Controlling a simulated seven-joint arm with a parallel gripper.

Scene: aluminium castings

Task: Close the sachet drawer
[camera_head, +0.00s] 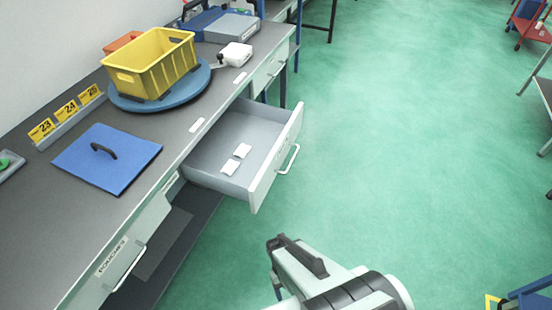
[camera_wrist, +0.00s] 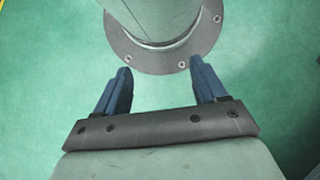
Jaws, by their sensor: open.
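The sachet drawer (camera_head: 273,165) is pulled out from under the grey bench in the head view. Two small white sachets (camera_head: 236,158) lie on its floor. Its front panel faces right and bears a pale bar handle (camera_head: 289,159). My arm is at the bottom centre of the head view, apart from the drawer and lower in the picture; I cannot make out its fingertips there. In the wrist view my gripper (camera_wrist: 161,72) is open, with two blue fingers spread and nothing between them. The drawer does not show in the wrist view.
A drawer labelled "POUCHES" (camera_head: 113,257) is shut at lower left; another shut drawer (camera_head: 270,68) is beyond. The green floor (camera_head: 400,150) right of the drawer is clear.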

